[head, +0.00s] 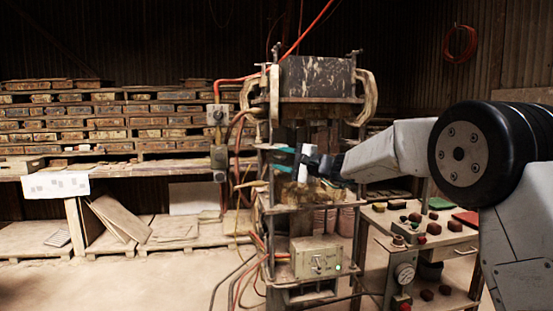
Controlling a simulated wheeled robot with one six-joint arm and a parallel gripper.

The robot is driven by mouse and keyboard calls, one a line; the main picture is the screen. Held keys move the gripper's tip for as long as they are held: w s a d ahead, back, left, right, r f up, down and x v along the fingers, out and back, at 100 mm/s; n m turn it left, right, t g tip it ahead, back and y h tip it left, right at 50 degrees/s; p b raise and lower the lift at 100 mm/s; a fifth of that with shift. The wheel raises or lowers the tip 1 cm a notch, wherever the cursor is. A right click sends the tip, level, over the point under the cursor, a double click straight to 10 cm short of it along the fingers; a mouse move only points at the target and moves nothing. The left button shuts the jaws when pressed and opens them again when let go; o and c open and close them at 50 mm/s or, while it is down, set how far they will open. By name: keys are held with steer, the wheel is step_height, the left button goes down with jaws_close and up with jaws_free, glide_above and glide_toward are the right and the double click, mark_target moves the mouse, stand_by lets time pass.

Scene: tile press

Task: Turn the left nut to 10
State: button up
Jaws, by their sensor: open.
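The tile press (318,78) stands upright at the centre, a tall metal frame with a dark speckled block across its top. My arm reaches in from the right. My gripper (284,159) is open in the press's middle opening, pointing left. Its teal fingertips are apart, one above the other, near the left side of the frame. I see nothing held between them. The left nut and any number marks on it are too small or hidden to make out. Threaded-looking rod ends (355,53) stick up above the top block.
A control box (318,260) with a dial sits low in the press. Red and yellow hoses hang along its left side. A bench (438,238) with a gauge, knobs and several dark pieces stands at the right. Shelves of stacked moulds (80,120) line the back left. The left floor is open.

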steer(key=shift+x, duration=1.15)
steer(key=shift+c, duration=0.2)
jaws_close()
